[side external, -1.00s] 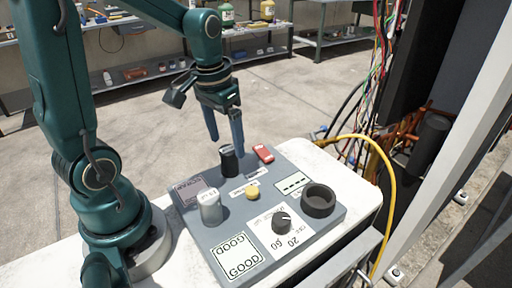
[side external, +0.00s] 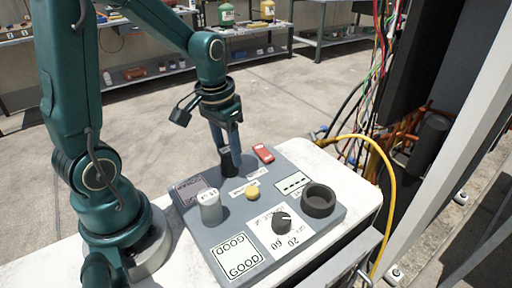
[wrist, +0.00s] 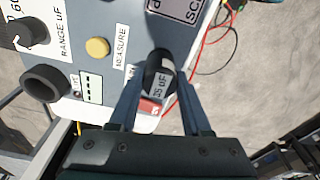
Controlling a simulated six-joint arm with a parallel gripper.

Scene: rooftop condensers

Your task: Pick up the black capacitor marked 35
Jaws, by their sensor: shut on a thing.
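The black capacitor (side external: 227,163) stands at the back edge of the grey tester panel (side external: 219,238). In the wrist view the capacitor (wrist: 159,75) shows a pale label reading 35 uF. My gripper (side external: 229,152) reaches down from above with one finger on each side of it and is shut on it. In the wrist view the gripper's fingers (wrist: 160,96) flank the capacitor. The capacitor looks upright and at the panel; whether its base touches the panel cannot be told.
A red block (side external: 263,154) lies close to the right of my gripper. The panel also has a yellow button (side external: 252,191), a black dial (side external: 281,221) and a black ring socket (side external: 319,201). A yellow cable (side external: 380,225) hangs at right.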

